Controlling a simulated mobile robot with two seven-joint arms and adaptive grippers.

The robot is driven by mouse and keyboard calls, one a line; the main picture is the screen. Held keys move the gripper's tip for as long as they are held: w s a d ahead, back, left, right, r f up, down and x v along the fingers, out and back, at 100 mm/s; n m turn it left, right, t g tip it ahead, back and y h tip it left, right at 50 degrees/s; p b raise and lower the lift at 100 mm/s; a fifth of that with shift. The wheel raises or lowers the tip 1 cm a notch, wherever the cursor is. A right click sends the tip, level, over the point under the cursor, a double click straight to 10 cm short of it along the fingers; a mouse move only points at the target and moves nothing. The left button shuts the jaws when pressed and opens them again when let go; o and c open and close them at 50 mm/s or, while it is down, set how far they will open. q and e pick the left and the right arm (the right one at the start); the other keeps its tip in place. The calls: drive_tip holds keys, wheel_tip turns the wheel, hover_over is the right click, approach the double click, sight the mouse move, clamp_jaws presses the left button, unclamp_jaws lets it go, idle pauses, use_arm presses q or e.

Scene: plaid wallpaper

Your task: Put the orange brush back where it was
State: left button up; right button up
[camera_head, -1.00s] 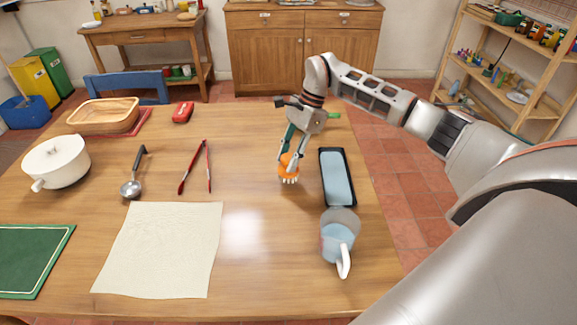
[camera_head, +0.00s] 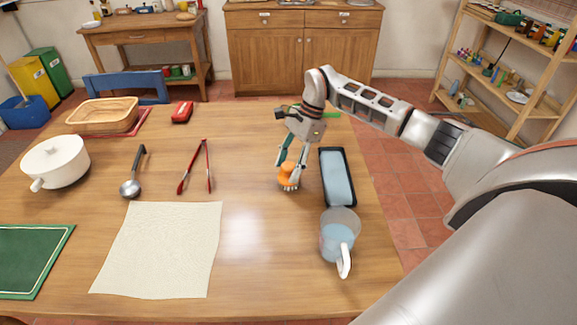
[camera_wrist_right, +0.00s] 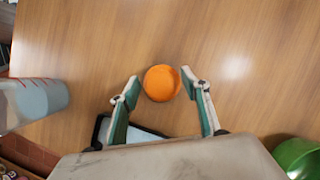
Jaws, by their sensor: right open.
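The orange brush (camera_head: 287,175) stands upright on the wooden table, bristles down, just left of a black tray with a light blue inside. In the right wrist view the round orange top of the brush (camera_wrist_right: 162,83) lies between and slightly beyond the fingertips. My right gripper (camera_head: 290,170) points down over the brush, with its fingers apart on either side of it. In the right wrist view my right gripper (camera_wrist_right: 160,87) is open, and a gap shows beside each finger. My left gripper is not in view.
The black tray (camera_head: 323,180) is close to the right of the brush. A clear measuring jug (camera_head: 338,240) stands in front of it. Red tongs (camera_head: 207,165), a ladle (camera_head: 131,187) and a cream cloth (camera_head: 160,250) lie to the left. The table between cloth and jug is clear.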

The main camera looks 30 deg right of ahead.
drive_tip(key=v, duration=1.2)
drive_tip(key=shift+r, duration=0.2)
